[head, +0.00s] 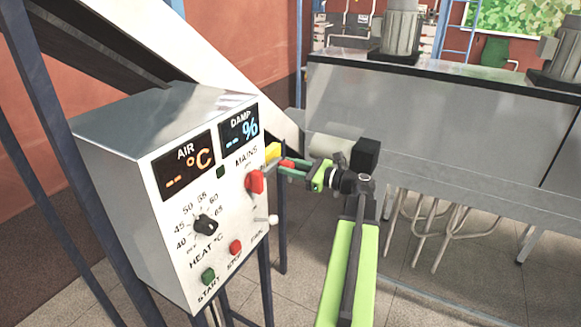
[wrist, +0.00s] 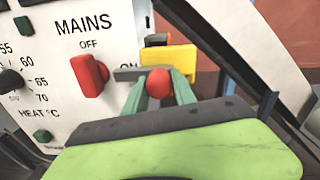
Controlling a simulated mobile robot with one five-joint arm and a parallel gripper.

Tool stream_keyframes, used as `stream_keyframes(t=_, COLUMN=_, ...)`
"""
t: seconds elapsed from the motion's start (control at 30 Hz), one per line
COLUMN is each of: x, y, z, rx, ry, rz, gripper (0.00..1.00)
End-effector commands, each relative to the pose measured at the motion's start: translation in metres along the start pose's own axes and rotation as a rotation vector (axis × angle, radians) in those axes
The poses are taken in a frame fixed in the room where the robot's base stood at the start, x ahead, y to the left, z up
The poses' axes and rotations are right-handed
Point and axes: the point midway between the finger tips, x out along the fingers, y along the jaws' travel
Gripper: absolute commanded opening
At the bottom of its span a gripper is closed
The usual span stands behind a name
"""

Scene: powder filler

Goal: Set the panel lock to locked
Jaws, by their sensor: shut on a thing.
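A grey control box (head: 125,175) stands at the left in the head view. At its right edge sits a yellow block (wrist: 182,58), which also shows in the head view (head: 272,151). In the wrist view, a grey bar (wrist: 127,74) runs in front of the block to a round red knob (wrist: 158,83), apparently the panel lock's handle. No lock label is readable. My gripper (wrist: 160,92) has its green fingers on either side of the red knob and is shut on it. The fingers partly cover the knob and bar.
The red MAINS switch (wrist: 90,76) is close to the left of my fingers, its pointer near OFF. A black heat dial (head: 205,225), green start button (head: 208,276), red stop button (head: 235,247) and white-tipped lever (head: 271,220) are lower. A metal bench (head: 430,125) stands behind.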

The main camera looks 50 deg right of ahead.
Motion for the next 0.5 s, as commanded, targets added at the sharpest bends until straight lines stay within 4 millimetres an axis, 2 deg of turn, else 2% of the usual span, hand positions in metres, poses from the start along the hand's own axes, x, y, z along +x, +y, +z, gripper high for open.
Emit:
stream_keyframes(t=0.17, x=0.001, y=0.029, z=0.004, rx=0.000, ry=0.001, rz=0.003, gripper=0.00)
stream_keyframes(t=0.43, x=0.002, y=0.031, z=0.004, rx=0.000, ry=0.002, rz=0.006, gripper=0.00)
stream_keyframes(t=0.47, x=0.002, y=0.031, z=0.004, rx=0.000, ry=0.002, rz=0.007, gripper=0.33)
stream_keyframes(t=0.5, x=0.002, y=0.031, z=0.004, rx=0.000, ry=0.002, rz=0.007, gripper=0.38)
